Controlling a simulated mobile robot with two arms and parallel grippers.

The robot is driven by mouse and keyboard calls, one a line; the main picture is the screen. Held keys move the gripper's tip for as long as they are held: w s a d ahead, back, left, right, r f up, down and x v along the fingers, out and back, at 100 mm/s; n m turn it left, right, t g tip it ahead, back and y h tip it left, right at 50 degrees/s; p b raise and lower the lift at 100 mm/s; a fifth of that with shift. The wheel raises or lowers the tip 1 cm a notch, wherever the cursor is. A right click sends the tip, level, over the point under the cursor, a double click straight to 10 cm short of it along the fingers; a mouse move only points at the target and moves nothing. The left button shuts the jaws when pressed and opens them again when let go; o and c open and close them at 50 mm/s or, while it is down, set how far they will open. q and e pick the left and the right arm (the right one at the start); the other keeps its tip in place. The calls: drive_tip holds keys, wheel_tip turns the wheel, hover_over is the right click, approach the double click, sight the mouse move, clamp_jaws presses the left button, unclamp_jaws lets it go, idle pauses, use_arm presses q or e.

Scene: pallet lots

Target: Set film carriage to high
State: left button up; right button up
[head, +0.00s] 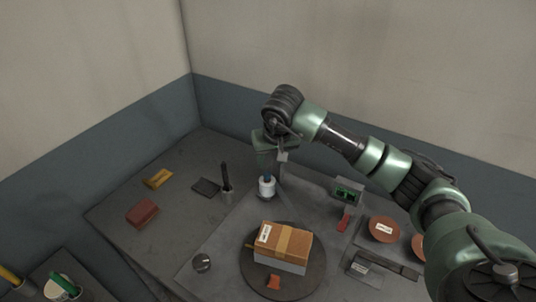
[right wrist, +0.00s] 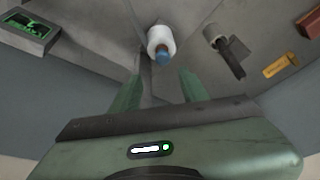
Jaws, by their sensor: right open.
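The film carriage appears to be the white film roll with a blue top (head: 267,188), standing near the back of the grey worktop. It also shows in the right wrist view (right wrist: 160,40), just beyond my fingertips. My right gripper (head: 268,170) is over the roll, pointing down. In the right wrist view its two green fingers (right wrist: 157,86) are apart with nothing between them, and the roll's blue end lies ahead of the gap. I cannot tell the carriage's height setting. My left gripper is not in view.
A taped brown carton (head: 285,242) sits on a dark round turntable (head: 317,279) in front. A green-lit display (head: 347,191) stands right of the roll, a dark upright tool in a holder (head: 226,182) left. Red (head: 142,213) and yellow (head: 158,178) blocks lie farther left.

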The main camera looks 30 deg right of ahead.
sight(267, 173)
drive_tip(key=f, duration=0.1)
drive_tip(key=f+p, duration=0.2)
drive_tip(key=shift+w+a+f, duration=0.15)
drive_tip(key=shift+a+f, duration=0.2)
drive_tip(key=shift+f, duration=0.05)
drive_tip(key=shift+w+x, duration=0.2)
drive_tip(key=shift+x, duration=1.05)
drive_tip(key=shift+w+d+f, duration=0.1)
drive_tip(key=shift+d, duration=0.05)
clamp_jaws()
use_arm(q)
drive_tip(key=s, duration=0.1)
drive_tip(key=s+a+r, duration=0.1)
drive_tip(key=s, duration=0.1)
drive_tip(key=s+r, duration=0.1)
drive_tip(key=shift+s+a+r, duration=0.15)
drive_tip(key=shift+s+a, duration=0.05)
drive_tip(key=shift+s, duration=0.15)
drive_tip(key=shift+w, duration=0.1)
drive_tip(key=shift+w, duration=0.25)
